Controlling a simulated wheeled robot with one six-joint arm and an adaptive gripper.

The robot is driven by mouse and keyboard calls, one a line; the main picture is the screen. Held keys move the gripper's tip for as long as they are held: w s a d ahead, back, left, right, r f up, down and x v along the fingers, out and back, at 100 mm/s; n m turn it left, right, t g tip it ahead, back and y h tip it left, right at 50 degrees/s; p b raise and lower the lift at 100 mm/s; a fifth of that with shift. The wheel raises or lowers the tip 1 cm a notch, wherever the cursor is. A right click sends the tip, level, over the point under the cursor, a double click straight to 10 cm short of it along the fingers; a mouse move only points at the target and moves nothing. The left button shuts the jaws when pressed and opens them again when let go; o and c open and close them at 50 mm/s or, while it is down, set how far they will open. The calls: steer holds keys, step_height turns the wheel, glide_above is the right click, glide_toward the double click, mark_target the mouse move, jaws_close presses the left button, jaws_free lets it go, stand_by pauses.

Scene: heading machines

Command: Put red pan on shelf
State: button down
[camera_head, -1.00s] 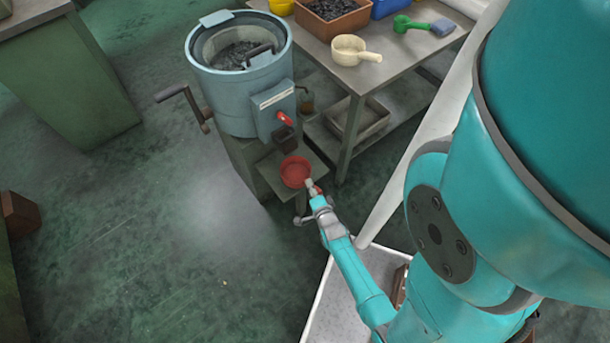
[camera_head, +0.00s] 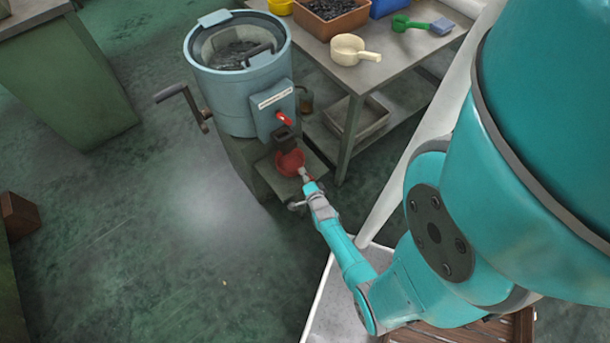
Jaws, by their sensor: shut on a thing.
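The red pan (camera_head: 287,165) is in the head view, at the small grey shelf (camera_head: 267,182) on the front of the blue heading machine (camera_head: 236,92). It sits just below the machine's dark spout (camera_head: 285,140), which covers part of its far side. My gripper (camera_head: 305,177) is at the pan's near right side and is shut on its handle, which is mostly hidden. I cannot tell whether the pan's bottom touches the shelf.
A side crank (camera_head: 182,100) sticks out left of the machine. A table (camera_head: 375,72) at the right holds a cream scoop (camera_head: 352,49), a green scoop (camera_head: 409,23) and bins. A tray (camera_head: 357,122) sits below it. Open floor lies to the left.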

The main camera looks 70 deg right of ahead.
steer(key=shift+f, duration=0.1)
steer(key=c, duration=0.9)
jaws_free()
steer(key=shift+c, duration=0.2)
